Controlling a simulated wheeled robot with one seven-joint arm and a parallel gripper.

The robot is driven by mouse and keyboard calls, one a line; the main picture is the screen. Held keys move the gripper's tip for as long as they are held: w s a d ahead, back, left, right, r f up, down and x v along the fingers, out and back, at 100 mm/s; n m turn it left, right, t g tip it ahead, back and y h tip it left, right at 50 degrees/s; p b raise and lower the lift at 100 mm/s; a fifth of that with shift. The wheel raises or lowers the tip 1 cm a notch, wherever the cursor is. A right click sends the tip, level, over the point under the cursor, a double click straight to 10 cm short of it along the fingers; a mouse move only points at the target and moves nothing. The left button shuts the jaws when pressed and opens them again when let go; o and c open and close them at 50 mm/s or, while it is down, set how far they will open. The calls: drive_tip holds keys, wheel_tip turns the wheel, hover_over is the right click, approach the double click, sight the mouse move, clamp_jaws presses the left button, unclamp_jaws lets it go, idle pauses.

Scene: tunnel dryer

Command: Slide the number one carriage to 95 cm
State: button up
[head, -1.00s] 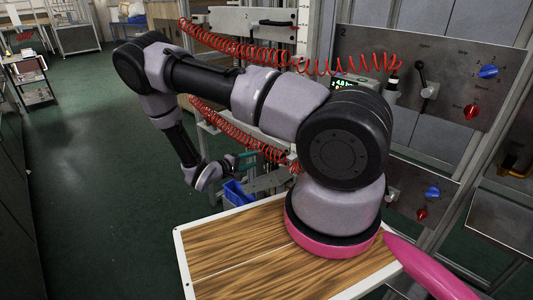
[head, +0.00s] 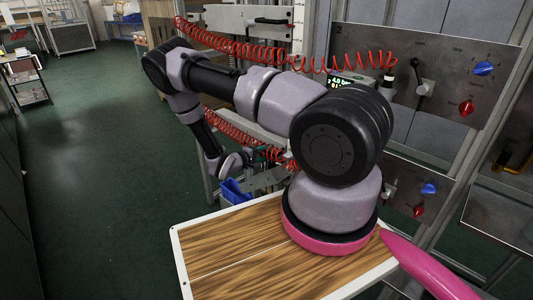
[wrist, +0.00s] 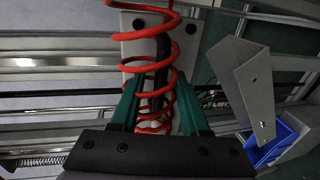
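In the wrist view, a pale plate (wrist: 146,24) with an upright black handle (wrist: 161,72) lies ahead of my gripper (wrist: 159,84). I cannot read a number on it, so I cannot confirm it is the number one carriage. My two green fingers are apart, one on each side of the handle, with a red coiled hose (wrist: 172,20) crossing in front. Contact is not visible. In the head view, my gripper (head: 270,153) is partly hidden by my arm near the lower rails. A higher white carriage (head: 235,17) with a black handle is above it.
A panel marked 2 (head: 405,60) with a lever and knobs is at the right; a lower panel (head: 400,188) is below it. A blue bin (head: 234,192) sits below my gripper, also in the wrist view (wrist: 277,142).

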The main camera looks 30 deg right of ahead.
clamp_jaws()
idle(1.2)
